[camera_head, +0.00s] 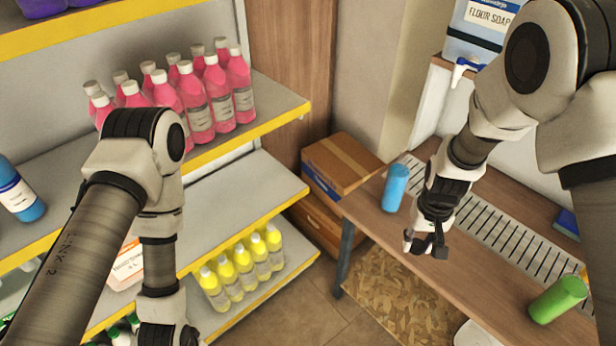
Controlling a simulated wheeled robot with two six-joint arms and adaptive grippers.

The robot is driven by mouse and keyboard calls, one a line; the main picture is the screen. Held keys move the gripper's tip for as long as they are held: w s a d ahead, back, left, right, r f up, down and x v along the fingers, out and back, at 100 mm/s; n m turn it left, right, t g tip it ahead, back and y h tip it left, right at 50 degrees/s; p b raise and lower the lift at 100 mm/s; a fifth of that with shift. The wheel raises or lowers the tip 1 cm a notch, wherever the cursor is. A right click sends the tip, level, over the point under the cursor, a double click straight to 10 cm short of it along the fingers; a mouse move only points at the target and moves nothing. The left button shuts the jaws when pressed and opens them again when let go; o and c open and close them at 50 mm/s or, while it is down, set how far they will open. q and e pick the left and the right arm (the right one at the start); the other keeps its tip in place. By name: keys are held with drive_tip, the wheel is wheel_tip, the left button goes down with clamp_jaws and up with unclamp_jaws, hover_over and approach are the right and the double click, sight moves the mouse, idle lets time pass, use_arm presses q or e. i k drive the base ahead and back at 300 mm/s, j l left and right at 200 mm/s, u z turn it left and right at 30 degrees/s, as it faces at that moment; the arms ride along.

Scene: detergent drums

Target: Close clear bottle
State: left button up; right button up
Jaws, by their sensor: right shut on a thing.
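My right gripper (425,246) hangs over the wooden table (470,275), to the right of a blue bottle (396,187) and apart from it. It is shut on a small dark, purplish thing, mostly hidden by the fingers; I cannot tell if it is a cap. No bottle that is plainly clear shows. My left arm reaches down at the left, and its gripper is out of view below the bottom edge.
A green bottle (558,300) lies on the table at the right. A floor soap container (478,40) with a white tap stands above the table's back. Shelves at left hold pink bottles (220,95) and yellow bottles (230,278). Cardboard boxes (340,163) stand beside the table.

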sight(398, 173)
drive_tip(key=l+u, duration=0.4)
drive_tip(key=i+l, duration=0.1)
drive_tip(key=l, duration=0.65)
drive_tip(key=i+l, duration=0.1)
drive_tip(key=l, duration=0.6)
